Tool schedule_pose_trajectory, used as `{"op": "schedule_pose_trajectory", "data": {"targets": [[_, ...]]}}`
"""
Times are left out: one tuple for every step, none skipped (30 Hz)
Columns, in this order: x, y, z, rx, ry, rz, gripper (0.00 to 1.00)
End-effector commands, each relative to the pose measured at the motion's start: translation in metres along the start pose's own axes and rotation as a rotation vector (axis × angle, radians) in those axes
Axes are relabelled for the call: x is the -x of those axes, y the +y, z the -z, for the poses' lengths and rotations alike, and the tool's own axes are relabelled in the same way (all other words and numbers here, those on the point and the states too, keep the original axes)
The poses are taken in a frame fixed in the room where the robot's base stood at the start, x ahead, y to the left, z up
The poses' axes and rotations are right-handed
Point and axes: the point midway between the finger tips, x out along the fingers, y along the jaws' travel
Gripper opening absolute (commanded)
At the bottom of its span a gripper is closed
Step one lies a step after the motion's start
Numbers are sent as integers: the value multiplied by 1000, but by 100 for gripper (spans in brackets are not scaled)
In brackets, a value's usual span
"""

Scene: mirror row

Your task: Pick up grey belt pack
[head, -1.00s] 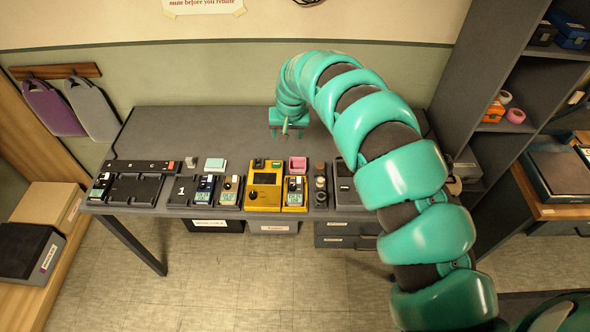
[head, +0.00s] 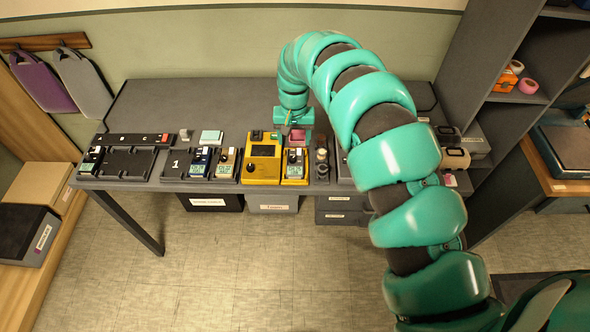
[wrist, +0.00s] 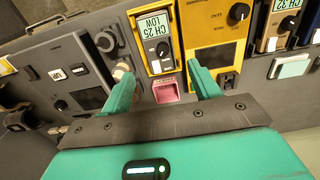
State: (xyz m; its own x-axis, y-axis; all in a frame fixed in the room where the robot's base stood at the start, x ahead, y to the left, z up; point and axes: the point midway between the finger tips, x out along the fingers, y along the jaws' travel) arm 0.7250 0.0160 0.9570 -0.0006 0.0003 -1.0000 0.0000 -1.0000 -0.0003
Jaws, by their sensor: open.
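Several small belt packs with pale labels and dark knobs sit in the docks along the table's front. One pack, labelled CH 25 LOW (wrist: 158,38), is in a yellow-edged bay; it also shows in the head view (head: 295,164). A tan-edged pack (head: 227,162) and a blue pack (head: 200,162) sit further left. My gripper (head: 294,128) is above the table's back part, behind the CH 25 pack. In the wrist view my gripper (wrist: 162,78) is open, with nothing between its teal fingers.
A pink tray (wrist: 166,90) lies behind the CH 25 pack, beneath the finger gap. A yellow unit (head: 262,160) stands left of that pack; round knobs (head: 321,158) stand right of it. A pale block (head: 211,136) is further left. The table's back left is clear.

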Motion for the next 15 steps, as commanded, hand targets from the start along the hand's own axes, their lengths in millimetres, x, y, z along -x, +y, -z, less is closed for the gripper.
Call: {"op": "schedule_pose_trajectory", "data": {"targets": [[-14, 0, 0, 1, 0, 0, 62], [-18, 0, 0, 1, -1, 0, 62], [-26, 0, -1, 1, -3, 0, 62], [-33, 0, -1, 1, -3, -1, 62], [-38, 0, -1, 0, -3, -1, 62], [-35, 1, -1, 0, -2, -1, 62], [-38, 1, 0, 0, -2, -1, 62], [-41, 1, 0, 0, -2, -1, 62], [-45, 1, -1, 0, -2, -1, 62], [-47, 1, -1, 0, -2, -1, 62], [-50, 1, -1, 0, -2, -1, 62], [-52, 1, 0, 0, -1, -1, 62], [-52, 0, 0, 0, 0, 0, 62], [-53, 0, 0, 0, 0, 0, 62], [-54, 0, 0, 0, 1, 0, 62]]}}
